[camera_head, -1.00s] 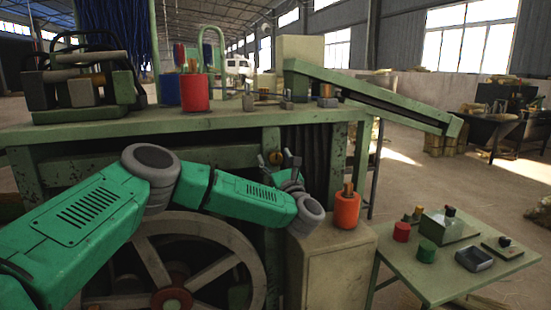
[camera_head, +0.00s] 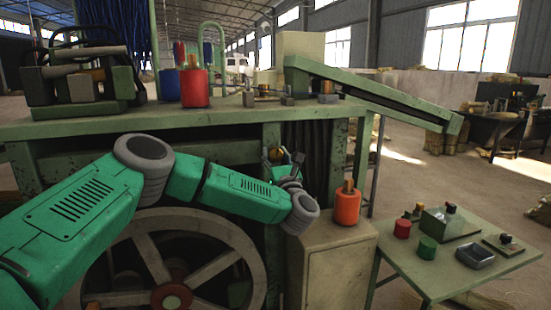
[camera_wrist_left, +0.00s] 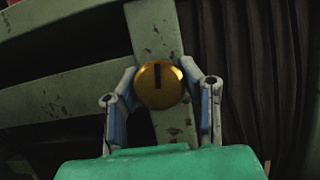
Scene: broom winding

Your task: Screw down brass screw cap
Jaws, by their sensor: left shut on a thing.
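The brass screw cap (camera_wrist_left: 159,85) is a round gold disc with a dark, near-vertical slot. It sits on the upright green post (camera_wrist_left: 152,30) of the machine frame. My left gripper (camera_wrist_left: 160,88) is shut on the cap, with one finger on each side of it. In the head view the left gripper (camera_head: 283,157) reaches the post below the bench top, and the cap is small there and partly covered by the fingers. How deep the cap sits in the post cannot be told. My right gripper is not in view.
A spoked wheel (camera_head: 170,268) is below my left arm. An orange can (camera_head: 347,205) stands on a beige cabinet (camera_head: 335,262) right of the gripper. A low green table (camera_head: 425,282) with small items is farther right. Dark pleated fabric (camera_wrist_left: 262,80) hangs beside the post.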

